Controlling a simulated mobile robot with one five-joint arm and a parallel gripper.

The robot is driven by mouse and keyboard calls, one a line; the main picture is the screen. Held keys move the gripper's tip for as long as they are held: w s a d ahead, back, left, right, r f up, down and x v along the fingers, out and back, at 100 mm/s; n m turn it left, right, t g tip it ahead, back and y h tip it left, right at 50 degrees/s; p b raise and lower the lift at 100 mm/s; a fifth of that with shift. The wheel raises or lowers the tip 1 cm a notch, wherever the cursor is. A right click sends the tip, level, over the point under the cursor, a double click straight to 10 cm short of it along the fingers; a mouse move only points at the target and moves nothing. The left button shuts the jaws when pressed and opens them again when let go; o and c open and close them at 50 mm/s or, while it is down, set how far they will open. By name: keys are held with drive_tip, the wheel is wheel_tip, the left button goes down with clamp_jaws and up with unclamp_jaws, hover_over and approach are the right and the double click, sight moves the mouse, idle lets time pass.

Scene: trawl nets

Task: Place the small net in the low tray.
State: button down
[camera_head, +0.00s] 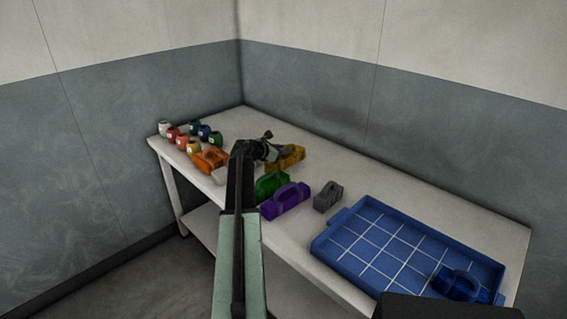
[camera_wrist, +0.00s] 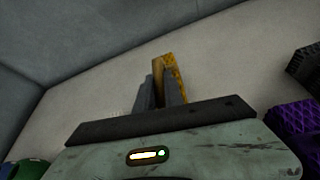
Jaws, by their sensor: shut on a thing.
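My gripper (camera_head: 268,148) is over the far middle of the table, shut on a yellow net (camera_head: 289,159). In the wrist view my gripper's grey fingers (camera_wrist: 160,92) close around part of the yellow net (camera_wrist: 172,66); its lower part is hidden behind them. I cannot tell whether the net is clear of the table. The low blue tray (camera_head: 345,213) with a white grid lies at the table's near right. A dark blue net (camera_head: 457,283) lies in its near right corner.
Green (camera_head: 271,184), purple (camera_head: 286,202) and grey (camera_head: 327,197) nets stand between my gripper and the tray. An orange net (camera_head: 210,160) and several small coloured pots (camera_head: 182,142) stand left. Walls close off the back. Most of the tray is bare.

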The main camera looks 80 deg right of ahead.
sight(283, 157)
wheel_tip(283, 157, down, 4)
drive_tip(key=b, duration=0.3)
drive_tip(key=shift+r, duration=0.35)
drive_tip(key=shift+f, duration=0.1)
drive_tip(key=c, duration=1.5)
unclamp_jaws()
drive_tip(key=shift+o, duration=0.2)
drive_tip(key=shift+r, duration=0.2)
drive_tip(key=p+v, duration=0.4)
drive_tip(key=v, duration=0.8)
drive_tip(key=shift+p, duration=0.35)
drive_tip(key=shift+f, duration=0.1)
